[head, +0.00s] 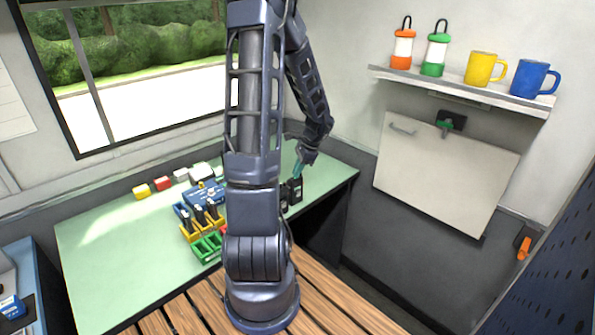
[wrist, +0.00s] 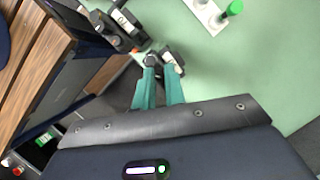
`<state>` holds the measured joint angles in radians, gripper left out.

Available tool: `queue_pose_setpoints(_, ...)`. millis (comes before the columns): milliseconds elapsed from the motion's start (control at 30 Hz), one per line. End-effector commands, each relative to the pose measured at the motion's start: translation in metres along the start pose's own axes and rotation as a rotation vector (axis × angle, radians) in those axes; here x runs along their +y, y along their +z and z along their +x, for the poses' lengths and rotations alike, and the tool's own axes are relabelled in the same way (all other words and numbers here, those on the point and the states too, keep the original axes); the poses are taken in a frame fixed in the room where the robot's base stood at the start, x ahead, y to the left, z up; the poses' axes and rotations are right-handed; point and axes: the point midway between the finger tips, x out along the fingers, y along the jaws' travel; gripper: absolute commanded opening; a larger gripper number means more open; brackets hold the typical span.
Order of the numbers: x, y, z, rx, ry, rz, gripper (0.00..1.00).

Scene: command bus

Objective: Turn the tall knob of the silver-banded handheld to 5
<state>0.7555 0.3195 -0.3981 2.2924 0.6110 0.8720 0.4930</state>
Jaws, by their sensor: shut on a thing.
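My gripper (head: 297,172) reaches down to a dark handheld (head: 295,190) near the right end of the green table. In the wrist view the teal fingers of my gripper (wrist: 162,68) are close together at the top of a dark handheld (wrist: 170,55) with a pale band. They are shut on a small dark part there, which looks like its knob. The fingers hide most of the knob, and its number marks cannot be read. Another dark handheld (wrist: 127,20) with a pale patch is beside it, to the upper left in the wrist view.
The green table (head: 120,235) also holds a blue case (head: 204,192), yellow and green racks (head: 207,245) with dark handhelds, and small coloured blocks (head: 162,183). A white strip with a green knob (wrist: 232,8) is at the wrist view's top right. The table's edge is close to the handhelds.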

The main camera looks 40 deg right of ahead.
Motion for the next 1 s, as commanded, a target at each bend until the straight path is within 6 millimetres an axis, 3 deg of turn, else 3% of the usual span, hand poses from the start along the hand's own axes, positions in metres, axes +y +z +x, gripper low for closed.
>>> queue_pose_setpoints(767, 0.0002, 0.0002, 0.0003, 0.0, 0.001, 0.0, 0.0)
queue_pose_setpoints(800, 0.0002, 0.0002, 0.0003, 0.0, 0.001, 0.0, 0.2)
queue_pose_setpoints(867, 0.0002, 0.0002, 0.0002, 0.0, 0.001, 0.0, 0.32)
queue_pose_setpoints(1000, 0.0001, 0.0002, 0.0002, 0.0, 0.001, 0.0, 0.34)
